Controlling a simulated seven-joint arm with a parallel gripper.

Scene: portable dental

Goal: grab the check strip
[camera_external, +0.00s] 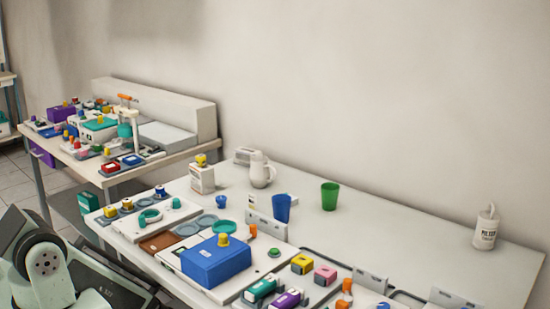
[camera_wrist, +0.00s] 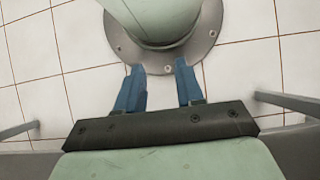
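My gripper (camera_wrist: 159,66) shows in the wrist view with its two blue fingers apart and nothing between them. It points down at the tiled floor and my own round base, away from the tables. The gripper does not show in the external view; only part of my arm is there, at the lower left. I cannot make out which thing is the check strip; the small items on the tables are too small to tell.
The near white table (camera_external: 400,235) holds a blue box (camera_external: 216,262), a blue cup (camera_external: 282,208), a green cup (camera_external: 330,196), a white jug (camera_external: 261,170) and a white bottle (camera_external: 486,230). Its back right is mostly clear. A cluttered second table (camera_external: 150,168) stands behind left.

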